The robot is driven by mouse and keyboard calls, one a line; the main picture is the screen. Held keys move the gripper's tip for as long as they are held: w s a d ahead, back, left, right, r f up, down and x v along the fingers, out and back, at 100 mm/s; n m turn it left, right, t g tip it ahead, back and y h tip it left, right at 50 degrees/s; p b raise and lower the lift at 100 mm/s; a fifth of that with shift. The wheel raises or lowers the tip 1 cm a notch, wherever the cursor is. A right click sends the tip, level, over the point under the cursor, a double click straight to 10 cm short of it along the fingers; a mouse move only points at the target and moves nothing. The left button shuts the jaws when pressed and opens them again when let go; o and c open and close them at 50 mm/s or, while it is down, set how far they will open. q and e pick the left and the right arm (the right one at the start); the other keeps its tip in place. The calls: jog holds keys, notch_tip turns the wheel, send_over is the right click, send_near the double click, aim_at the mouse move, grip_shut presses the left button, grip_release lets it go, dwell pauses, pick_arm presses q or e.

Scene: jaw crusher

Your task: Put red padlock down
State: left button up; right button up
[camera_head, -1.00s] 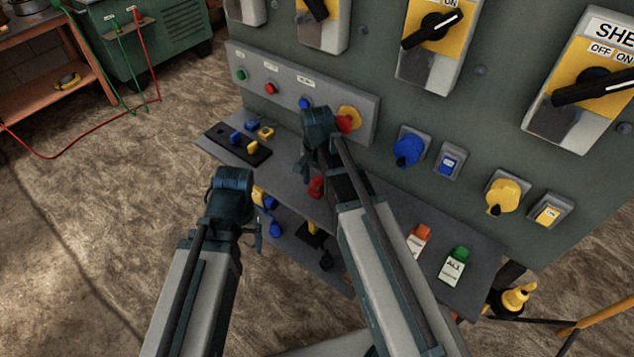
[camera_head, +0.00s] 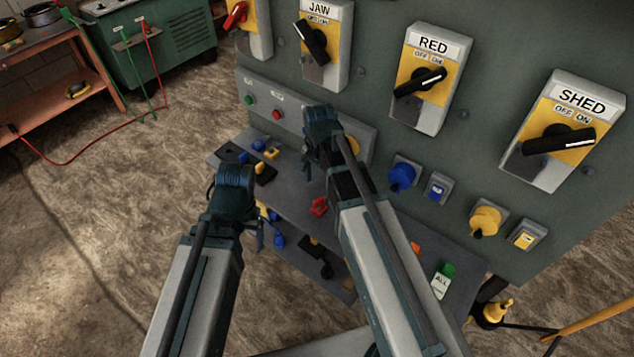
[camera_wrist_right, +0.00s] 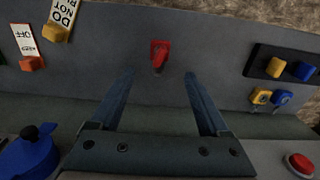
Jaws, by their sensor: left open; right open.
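The red padlock (camera_head: 319,206) lies on the grey shelf (camera_head: 365,222) below the panel, in the head view. It also shows in the right wrist view (camera_wrist_right: 160,54), lying ahead of the fingertips and between their lines. My right gripper (camera_wrist_right: 158,75) is open and empty, with the padlock apart from both fingers. In the head view my right gripper (camera_head: 307,168) is above the shelf, beyond the padlock. My left gripper (camera_head: 256,240) is open at the shelf's front left; its fingers are partly hidden by its own wrist.
A dark tray (camera_wrist_right: 280,66) holds yellow and blue padlocks. Tags with padlocks, including a green one (camera_head: 447,270), lie at the shelf's right. Blue (camera_head: 402,174) and yellow (camera_head: 485,220) knobs stick out from the panel.

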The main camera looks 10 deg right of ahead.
jog(key=s+a+n+h, duration=0.1)
jog(key=s+a+n, duration=0.9)
jog(key=s+n, duration=0.4)
jog(key=shift+a, duration=0.1)
dwell(0.4)
